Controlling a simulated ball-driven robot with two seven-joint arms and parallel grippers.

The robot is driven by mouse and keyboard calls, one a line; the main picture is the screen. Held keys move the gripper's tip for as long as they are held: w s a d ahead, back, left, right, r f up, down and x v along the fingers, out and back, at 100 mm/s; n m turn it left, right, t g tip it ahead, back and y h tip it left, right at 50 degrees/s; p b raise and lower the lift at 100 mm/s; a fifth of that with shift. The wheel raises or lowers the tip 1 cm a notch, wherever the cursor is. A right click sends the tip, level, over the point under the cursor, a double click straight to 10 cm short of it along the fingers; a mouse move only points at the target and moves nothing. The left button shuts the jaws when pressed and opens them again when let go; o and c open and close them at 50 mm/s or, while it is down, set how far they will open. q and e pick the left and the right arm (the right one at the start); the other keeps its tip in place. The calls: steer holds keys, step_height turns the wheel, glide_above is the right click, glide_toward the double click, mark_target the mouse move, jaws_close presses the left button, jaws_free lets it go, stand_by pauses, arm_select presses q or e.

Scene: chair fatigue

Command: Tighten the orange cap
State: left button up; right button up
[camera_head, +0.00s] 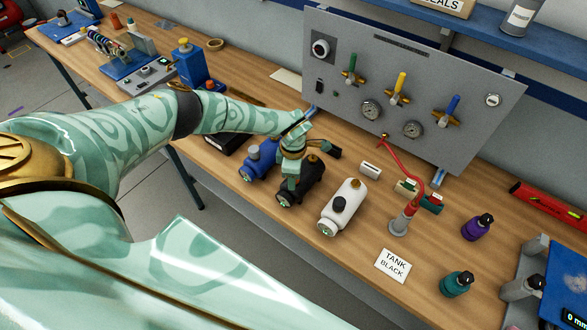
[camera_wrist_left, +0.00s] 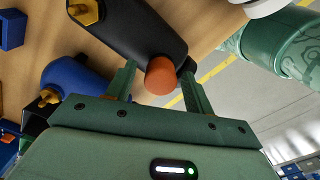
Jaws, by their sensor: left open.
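The orange cap (camera_wrist_left: 160,76) sits on the black tank (camera_wrist_left: 137,30) and shows in the left wrist view between my left gripper's two fingers. My left gripper (camera_wrist_left: 158,72) is open, one finger on each side of the cap; I cannot tell whether either finger touches it. In the head view, my left gripper (camera_head: 292,180) is over the black tank (camera_head: 308,185), which lies on the bench between a blue tank (camera_head: 257,163) and a white tank (camera_head: 342,208). The orange cap is hidden there by the gripper. My right gripper is not in view.
A label reading TANK BLACK (camera_head: 393,265) lies on the wooden bench (camera_head: 440,245). A grey panel (camera_head: 340,80) with gauges and coloured valves stands behind the tanks. A red hose (camera_head: 412,165) runs to a stand (camera_head: 400,224) right of the white tank. Purple (camera_head: 477,228) and teal (camera_head: 456,284) bottles stand farther right.

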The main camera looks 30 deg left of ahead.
arm_select(q)
steer(key=c, duration=1)
steer(key=m+b, duration=0.1)
steer(key=m, duration=0.1)
steer(key=shift+w+f+m, duration=0.1)
steer(key=shift+f+m, duration=0.05)
steer(key=shift+m, duration=0.25)
steer(key=shift+c, duration=0.2)
steer(key=shift+m, duration=0.6)
steer(key=shift+c, duration=0.2)
steer(key=o, duration=1.1)
